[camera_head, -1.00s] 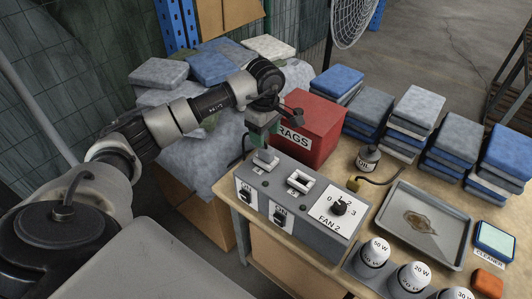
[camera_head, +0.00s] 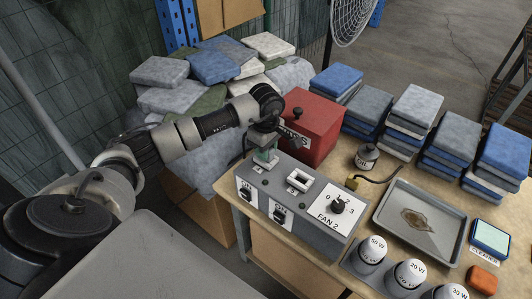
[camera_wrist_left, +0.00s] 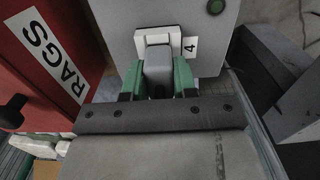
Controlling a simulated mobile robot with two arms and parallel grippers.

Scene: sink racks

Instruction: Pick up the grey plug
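The grey plug (camera_wrist_left: 158,62) stands in a white socket on top of the grey control box (camera_head: 262,210), beside a label reading 4. My left gripper (camera_head: 265,158) is down over it at the left end of the box. In the left wrist view, the green fingers of my left gripper (camera_wrist_left: 158,80) lie on both sides of the plug, very close to it. Whether they press on it cannot be told. In the head view the gripper mostly hides the plug. My right gripper is not in view.
A red RAGS box (camera_head: 318,120) stands close behind the gripper. A white-framed socket (camera_head: 299,180) and a FAN 2 dial (camera_head: 337,205) sit to the right on the box. An oil can (camera_head: 367,156), a yellow connector (camera_head: 351,184) and a metal tray (camera_head: 420,222) are further right.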

